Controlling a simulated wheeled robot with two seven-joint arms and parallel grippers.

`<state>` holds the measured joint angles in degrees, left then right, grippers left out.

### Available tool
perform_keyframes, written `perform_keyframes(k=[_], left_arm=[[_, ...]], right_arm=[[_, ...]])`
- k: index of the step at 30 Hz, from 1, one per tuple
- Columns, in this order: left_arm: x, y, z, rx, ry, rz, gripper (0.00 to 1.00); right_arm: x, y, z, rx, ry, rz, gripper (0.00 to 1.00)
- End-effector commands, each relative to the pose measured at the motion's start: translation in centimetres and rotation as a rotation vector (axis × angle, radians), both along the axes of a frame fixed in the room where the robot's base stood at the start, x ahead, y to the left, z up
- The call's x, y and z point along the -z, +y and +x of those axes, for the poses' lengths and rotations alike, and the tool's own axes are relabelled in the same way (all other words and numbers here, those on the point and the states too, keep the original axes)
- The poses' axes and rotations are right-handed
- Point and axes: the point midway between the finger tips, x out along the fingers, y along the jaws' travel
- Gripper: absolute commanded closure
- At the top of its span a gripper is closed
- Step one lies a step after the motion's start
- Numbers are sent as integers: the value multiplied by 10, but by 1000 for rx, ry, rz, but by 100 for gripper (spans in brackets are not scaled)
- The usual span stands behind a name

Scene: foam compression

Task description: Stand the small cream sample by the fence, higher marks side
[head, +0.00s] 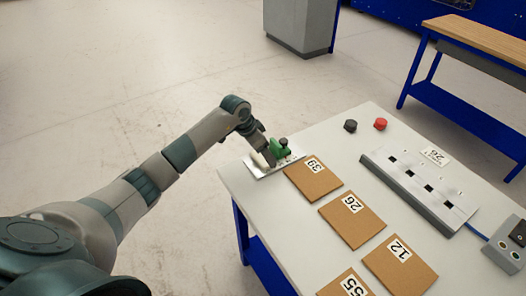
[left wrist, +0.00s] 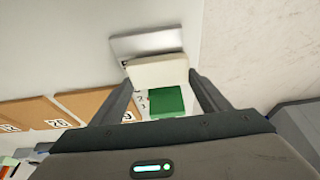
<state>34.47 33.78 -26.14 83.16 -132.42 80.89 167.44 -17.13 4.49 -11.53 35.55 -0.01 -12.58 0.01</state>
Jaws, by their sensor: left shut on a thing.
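My left gripper (head: 262,155) reaches over the far left corner of the table. In the left wrist view its two fingers (left wrist: 164,84) are closed on the ends of a small cream sample (left wrist: 157,72). The sample also shows as a pale block (head: 258,160) at the gripper in the head view. It is over a light plate (head: 266,172) with a green fixture (head: 279,148); I cannot tell whether it touches the plate. A green block (left wrist: 168,102) and small dark marks lie beside it. A grey metal strip (left wrist: 146,43), possibly the fence, lies just beyond the sample. My right gripper is out of view.
Brown cards numbered 39 (head: 313,179), 26 (head: 352,219), 12 (head: 399,265) and 55 (head: 346,284) lie nearby. A slotted grey fixture (head: 420,185), a black knob (head: 350,126) and a red knob (head: 381,124) are farther right. The table's left edge is close to the plate.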

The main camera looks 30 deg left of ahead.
Motion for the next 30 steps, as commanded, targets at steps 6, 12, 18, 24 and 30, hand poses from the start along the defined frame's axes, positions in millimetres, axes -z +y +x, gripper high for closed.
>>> perform_keyframes(k=[6,12,18,24,30], left_arm=[[1,0,0,0,0,0,51],[2,0,0,0,0,0,12],[1,0,0,0,0,0,12],[-4,1,-1,0,-1,0,12],[-23,6,-8,0,-3,1,12]], right_arm=[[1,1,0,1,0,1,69],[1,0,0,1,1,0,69],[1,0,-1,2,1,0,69],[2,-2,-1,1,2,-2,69],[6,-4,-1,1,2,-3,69]])
